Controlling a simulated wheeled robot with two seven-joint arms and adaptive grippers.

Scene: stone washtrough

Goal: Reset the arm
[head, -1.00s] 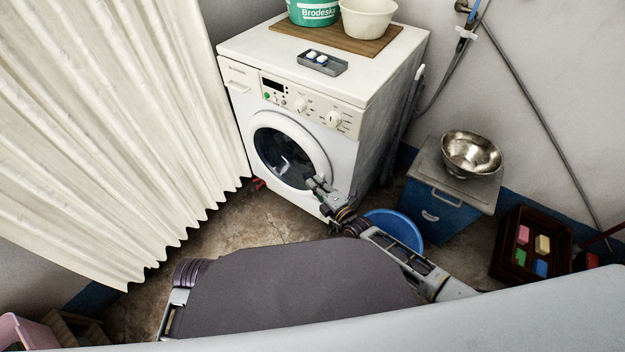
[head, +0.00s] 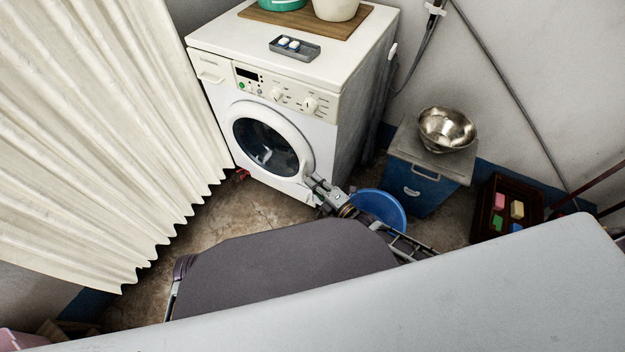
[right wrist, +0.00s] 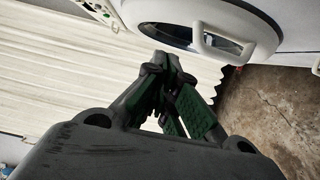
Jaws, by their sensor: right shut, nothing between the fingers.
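My right gripper (head: 316,181) is shut and empty in the head view. It shows in front of the lower right of the washing machine (head: 340,75), near the round door (head: 270,140), which is closed. Whether it touches the machine I cannot tell. In the right wrist view the dark green fingers (right wrist: 170,70) are together, with the washing machine door (right wrist: 205,40) beyond them and nothing held. My left gripper is not in view.
A pleated cream curtain (head: 100,140) hangs on the left. A blue basin (head: 379,209) and a blue cabinet (head: 420,190) bearing a metal bowl (head: 446,130) stand right of the machine. A dark crate (head: 487,225) with coloured blocks is farther right. Some floor (head: 235,215) is clear.

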